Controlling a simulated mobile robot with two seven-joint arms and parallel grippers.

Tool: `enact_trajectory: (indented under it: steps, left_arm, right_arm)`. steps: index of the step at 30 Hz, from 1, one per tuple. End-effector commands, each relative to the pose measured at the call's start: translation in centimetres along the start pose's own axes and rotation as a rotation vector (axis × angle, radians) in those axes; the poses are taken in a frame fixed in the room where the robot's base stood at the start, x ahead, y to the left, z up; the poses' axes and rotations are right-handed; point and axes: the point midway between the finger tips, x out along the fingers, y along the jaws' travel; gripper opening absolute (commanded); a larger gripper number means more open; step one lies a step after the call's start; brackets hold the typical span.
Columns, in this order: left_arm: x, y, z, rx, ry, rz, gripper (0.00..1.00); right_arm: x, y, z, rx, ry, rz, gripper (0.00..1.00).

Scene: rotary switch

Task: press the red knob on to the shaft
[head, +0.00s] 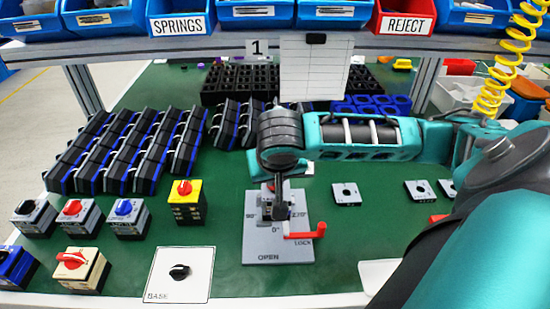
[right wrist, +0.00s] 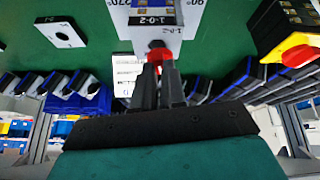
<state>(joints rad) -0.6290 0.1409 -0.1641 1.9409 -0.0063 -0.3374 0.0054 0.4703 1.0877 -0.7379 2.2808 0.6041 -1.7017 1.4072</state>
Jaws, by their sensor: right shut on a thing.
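My right gripper (head: 279,212) points down over a grey fixture plate (head: 268,245) marked 0°, 90°, 270°, OPEN and LOCK. A grey switch body (head: 268,201) stands in the fixture, mostly behind the fingers. In the right wrist view my right gripper (right wrist: 162,72) is shut on the red knob (right wrist: 160,56). The switch body (right wrist: 153,12), with a 1-0-2 label, lies just past the fingertips. A small dark round part (right wrist: 157,44) shows right at the knob; whether the knob is on the shaft cannot be told. My left gripper is out of view.
A red lever (head: 305,232) sticks out at the fixture's right front. A white BASE plate (head: 180,282) lies in front. Small grey plates (head: 346,195) lie to the right.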

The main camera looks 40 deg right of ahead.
Motion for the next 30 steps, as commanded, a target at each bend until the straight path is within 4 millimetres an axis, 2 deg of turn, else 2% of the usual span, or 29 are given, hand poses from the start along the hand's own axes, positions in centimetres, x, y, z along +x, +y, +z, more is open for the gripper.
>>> enact_trajectory:
  steps: [14, 30]
  left_arm:
    - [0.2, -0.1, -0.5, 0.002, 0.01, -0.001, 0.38]
    - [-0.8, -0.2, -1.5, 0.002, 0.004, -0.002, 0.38]
  right_arm:
    - [0.0, 0.0, 0.0, 0.0, 0.0, 0.0, 0.0]
    - [-0.2, 0.2, 0.1, 0.098, -0.017, 0.019, 0.0]
